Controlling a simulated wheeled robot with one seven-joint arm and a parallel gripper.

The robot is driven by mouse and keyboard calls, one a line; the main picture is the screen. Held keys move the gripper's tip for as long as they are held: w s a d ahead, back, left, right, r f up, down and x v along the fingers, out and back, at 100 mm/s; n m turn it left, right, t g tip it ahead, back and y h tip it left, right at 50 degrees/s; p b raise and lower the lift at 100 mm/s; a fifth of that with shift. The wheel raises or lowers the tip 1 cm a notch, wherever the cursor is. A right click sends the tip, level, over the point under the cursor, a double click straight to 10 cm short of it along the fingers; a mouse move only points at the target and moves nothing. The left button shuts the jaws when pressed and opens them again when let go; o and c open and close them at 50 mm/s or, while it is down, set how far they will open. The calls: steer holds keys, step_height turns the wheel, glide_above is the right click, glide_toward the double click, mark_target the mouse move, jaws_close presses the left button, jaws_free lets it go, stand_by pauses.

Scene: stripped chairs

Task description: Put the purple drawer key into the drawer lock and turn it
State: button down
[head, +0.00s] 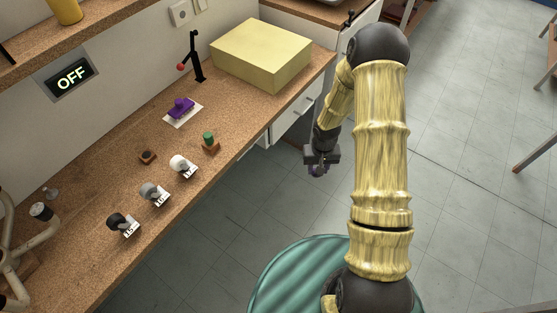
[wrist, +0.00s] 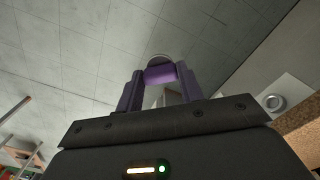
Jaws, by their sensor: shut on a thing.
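My gripper (head: 318,168) hangs in the air in front of and to the right of the white drawer front (head: 298,112). In the wrist view its two fingers are shut on the purple key (wrist: 160,74), whose upper end shows a greyish round edge. In the head view only a small purple patch of the key (head: 316,171) shows below the gripper. A round metal ring, which looks like the drawer lock (wrist: 273,102), sits on a white front at the right of the wrist view. The key is apart from it.
The wooden counter (head: 225,115) holds a yellow box (head: 262,54), a purple object (head: 181,106) on a white plate, a black lever with a red ball (head: 193,58) and several knobs. A sign (head: 73,77) reads OFF. The floor at right is mostly open.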

steer(key=w+a+f+n+t+y+b, duration=0.7)
steer(key=w+a+f+t+b, duration=0.3)
steer(key=b, duration=1.6)
steer(key=a+n+y+b, duration=0.1)
steer(key=y+b, duration=0.1)
steer(key=b, duration=0.2)
steer(key=a+r+n+y+b, duration=0.1)
steer(key=y+b, duration=0.1)
steer(key=b, duration=0.2)
steer(key=s+a+n+t+y+b, duration=0.1)
steer(key=y+b, duration=0.2)
steer(key=b, duration=0.2)
steer(key=shift+a+r, duration=0.1)
steer(key=shift+r, duration=0.2)
steer(key=shift+x, duration=2.9)
steer(key=shift+x, duration=1.25)
